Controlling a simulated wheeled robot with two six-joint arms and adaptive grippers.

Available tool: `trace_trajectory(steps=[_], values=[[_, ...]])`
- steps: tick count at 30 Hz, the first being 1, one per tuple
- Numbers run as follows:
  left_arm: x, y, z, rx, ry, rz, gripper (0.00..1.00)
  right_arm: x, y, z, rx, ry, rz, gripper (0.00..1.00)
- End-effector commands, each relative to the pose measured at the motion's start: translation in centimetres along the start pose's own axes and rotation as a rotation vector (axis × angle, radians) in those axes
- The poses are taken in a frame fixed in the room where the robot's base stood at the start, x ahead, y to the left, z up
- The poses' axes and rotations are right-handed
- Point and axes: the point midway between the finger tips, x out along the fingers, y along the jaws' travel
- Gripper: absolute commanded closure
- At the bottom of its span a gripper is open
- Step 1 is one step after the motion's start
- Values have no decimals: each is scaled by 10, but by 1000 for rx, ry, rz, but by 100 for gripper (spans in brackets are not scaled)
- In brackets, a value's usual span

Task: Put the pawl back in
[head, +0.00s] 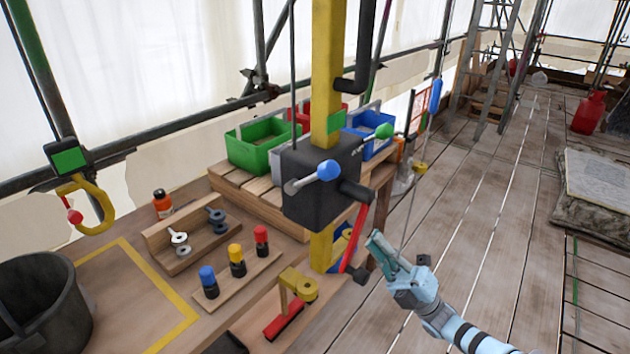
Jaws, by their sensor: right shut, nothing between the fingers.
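A black housing (315,187) sits on an upright yellow post (328,75). A grey lever with a blue knob (328,170) lies across its front face. A lever with a green knob (384,131) sticks out from its upper right side. I cannot tell which part is the pawl. A red crank arm (355,237) hangs down from a dark shaft on the housing's right side, with a black grip at its lower end. My right gripper (376,245) is shut and empty, just right of the crank arm. My left gripper is not in view.
The bench holds blue, yellow and red capped pegs (236,260), a rack with grey eye-shaped parts (180,240), a yellow-and-red tool (292,300) and a black bucket (40,300). Plank floor (470,220) lies open at right.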

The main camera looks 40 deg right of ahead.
Motion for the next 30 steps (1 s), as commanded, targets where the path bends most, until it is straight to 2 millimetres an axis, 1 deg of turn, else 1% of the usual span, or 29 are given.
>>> trace_trajectory(steps=[2,5,10,12,14,17,21,22,27,30], values=[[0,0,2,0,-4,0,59,1,2,-2,0,6,8,100],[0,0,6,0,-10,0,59,3,0,-4,7,11,9,100],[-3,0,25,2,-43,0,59,10,-7,-3,14,13,5,100],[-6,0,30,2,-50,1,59,15,-7,-3,15,13,5,100],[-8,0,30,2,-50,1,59,23,-6,-3,15,12,6,100],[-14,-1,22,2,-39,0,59,41,-5,-2,13,11,6,100],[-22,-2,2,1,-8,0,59,71,-4,-2,12,10,5,100],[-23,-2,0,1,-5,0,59,78,-4,-2,12,11,6,100],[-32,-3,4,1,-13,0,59,114,-4,-3,13,10,5,100],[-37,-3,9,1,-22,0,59,130,-5,-3,12,9,3,100]])
